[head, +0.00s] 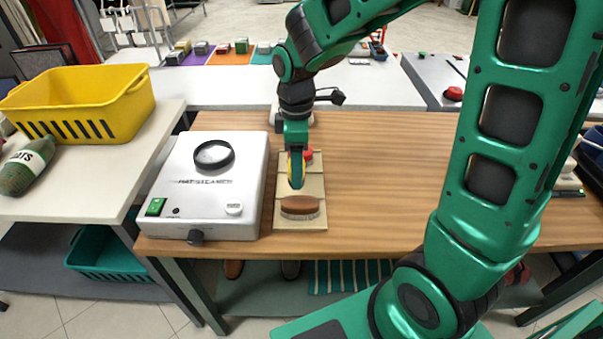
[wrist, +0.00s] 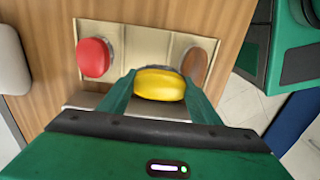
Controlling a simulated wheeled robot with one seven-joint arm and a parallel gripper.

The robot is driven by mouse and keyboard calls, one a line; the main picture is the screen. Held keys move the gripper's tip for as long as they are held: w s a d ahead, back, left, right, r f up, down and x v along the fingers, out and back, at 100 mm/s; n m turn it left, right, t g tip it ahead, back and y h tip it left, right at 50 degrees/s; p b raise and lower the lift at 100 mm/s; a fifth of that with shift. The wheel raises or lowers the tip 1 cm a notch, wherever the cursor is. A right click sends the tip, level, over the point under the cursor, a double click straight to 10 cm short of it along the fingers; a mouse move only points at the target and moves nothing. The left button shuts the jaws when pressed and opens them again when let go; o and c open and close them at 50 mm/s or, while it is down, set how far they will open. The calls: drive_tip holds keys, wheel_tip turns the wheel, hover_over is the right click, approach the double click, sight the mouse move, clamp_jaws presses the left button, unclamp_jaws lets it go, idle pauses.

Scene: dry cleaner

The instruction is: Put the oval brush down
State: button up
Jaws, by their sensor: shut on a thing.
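My gripper (head: 296,180) is shut on the yellow oval brush, whose rounded yellow top (wrist: 159,84) sits between the two green fingers in the wrist view. In the head view my fingers hide most of this brush. It is at the middle of a beige board (head: 312,212) on the wooden table, between two other brushes. I cannot tell whether its underside touches the board. A red-topped brush (wrist: 94,57) is on one side, and a brown brush (head: 300,206) with pale bristles is on the other, nearest the front edge.
A white hat steamer (head: 213,165) stands close to the left of the board. The wooden table (head: 390,170) is clear to the right. A yellow basket (head: 85,100) and a green bottle-shaped object (head: 28,165) are on the white counter at left.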

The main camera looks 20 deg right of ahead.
drive_tip(key=shift+w+d+f, duration=0.5)
drive_tip(key=shift+w, duration=0.15)
drive_tip(key=shift+w+d+f, duration=0.45)
drive_tip(key=shift+w, duration=0.15)
drive_tip(key=shift+f, duration=2.05)
drive_tip(key=o, duration=1.2)
wheel_tip(320, 180, up, 11)
drive_tip(key=shift+r, duration=0.1)
drive_tip(key=shift+d+r, duration=0.15)
drive_tip(key=shift+r, duration=0.3)
